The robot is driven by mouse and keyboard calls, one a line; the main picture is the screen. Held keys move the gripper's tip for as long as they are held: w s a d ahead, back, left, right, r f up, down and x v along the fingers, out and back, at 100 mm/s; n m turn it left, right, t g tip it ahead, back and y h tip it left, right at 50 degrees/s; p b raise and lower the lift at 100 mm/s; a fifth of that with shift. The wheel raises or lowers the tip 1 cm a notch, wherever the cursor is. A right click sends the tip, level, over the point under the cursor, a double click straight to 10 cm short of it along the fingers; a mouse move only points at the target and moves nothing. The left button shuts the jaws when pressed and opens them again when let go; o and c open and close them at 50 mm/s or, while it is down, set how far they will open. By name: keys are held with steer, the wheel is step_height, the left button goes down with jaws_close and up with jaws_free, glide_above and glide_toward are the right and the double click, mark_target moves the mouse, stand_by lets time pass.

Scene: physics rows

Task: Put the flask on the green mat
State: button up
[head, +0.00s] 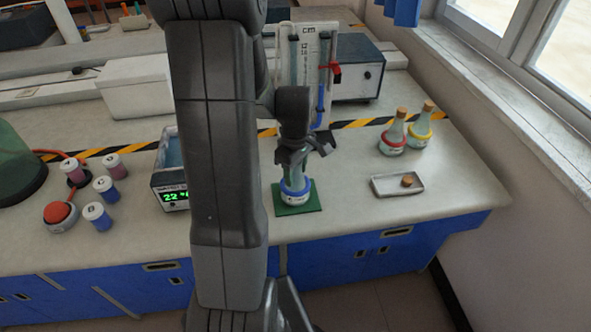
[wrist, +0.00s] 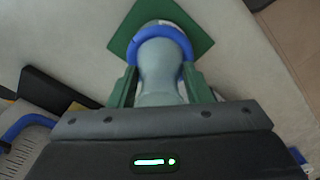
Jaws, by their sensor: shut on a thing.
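The flask (head: 295,190) has a blue ring around its base and stands upright on the green mat (head: 313,205) on the bench. In the wrist view the flask (wrist: 158,70) lies between my fingers, its blue-ringed base over the green mat (wrist: 196,27). My gripper (head: 300,158) is shut on the flask's neck from above; it also shows in the wrist view (wrist: 160,90). The top of the flask is hidden by my gripper.
Two corked flasks, one red-ringed (head: 392,137) and one yellow-ringed (head: 420,130), stand to the right. A small tray (head: 385,188) holds a cork. A water bath (head: 168,185) with a green display is at left, near several capped vials. Bare bench lies around the mat.

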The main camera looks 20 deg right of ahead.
steer(key=shift+f, duration=0.2)
steer(key=o, duration=1.4)
steer(key=shift+r, duration=0.1)
step_height(320, 180, up, 12)
steer(key=shift+r, duration=0.15)
